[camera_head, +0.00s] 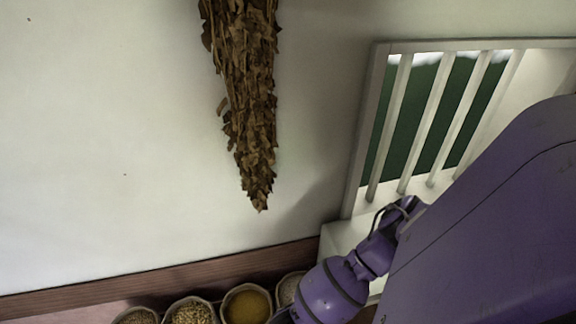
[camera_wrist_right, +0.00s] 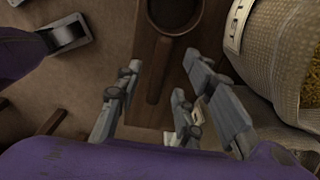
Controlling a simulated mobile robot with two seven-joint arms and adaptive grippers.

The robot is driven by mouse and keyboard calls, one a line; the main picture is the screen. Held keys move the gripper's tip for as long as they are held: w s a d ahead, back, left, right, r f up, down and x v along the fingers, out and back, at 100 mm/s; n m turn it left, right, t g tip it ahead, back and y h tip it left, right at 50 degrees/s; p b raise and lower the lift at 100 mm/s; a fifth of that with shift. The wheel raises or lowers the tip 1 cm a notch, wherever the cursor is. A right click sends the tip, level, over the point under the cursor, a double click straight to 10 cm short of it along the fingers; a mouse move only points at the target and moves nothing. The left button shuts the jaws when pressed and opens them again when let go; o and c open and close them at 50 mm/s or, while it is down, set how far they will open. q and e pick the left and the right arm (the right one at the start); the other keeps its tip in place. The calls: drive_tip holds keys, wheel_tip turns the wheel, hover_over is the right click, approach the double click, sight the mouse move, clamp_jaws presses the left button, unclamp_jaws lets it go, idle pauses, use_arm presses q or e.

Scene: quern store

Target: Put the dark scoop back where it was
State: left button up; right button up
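The dark scoop (camera_wrist_right: 158,72) shows at the top middle of the right wrist view. Its round bowl is cut off by the top edge, and its straight handle points down toward my wrist. It appears to lie over a reddish-brown wooden board. My right gripper (camera_wrist_right: 163,62) is open, with one finger on each side of the handle. Gaps show between the fingers and the handle; I cannot tell the height between them. The scoop is not visible in the head view.
A woven sack (camera_wrist_right: 262,50) with a label and yellow grain stands close right of my right gripper. A grey metal object (camera_wrist_right: 68,33) lies upper left. In the head view, several grain sacks (camera_head: 247,305) line the wall below hanging dried leaves (camera_head: 245,90) and a barred window (camera_head: 365,130).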

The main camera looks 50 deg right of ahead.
use_arm(q)
drive_tip(key=shift+w+d+r+p, duration=0.1)
drive_tip(key=shift+w+r+p, duration=0.15)
drive_tip(key=shift+r+p, duration=0.25)
drive_tip(key=shift+w+d+r+p, duration=0.1)
drive_tip(key=shift+w+r+p, duration=0.1)
drive_tip(key=shift+r+p, duration=0.25)
use_arm(e)
wheel_tip(320, 180, up, 10)
drive_tip(key=shift+s+f, duration=0.1)
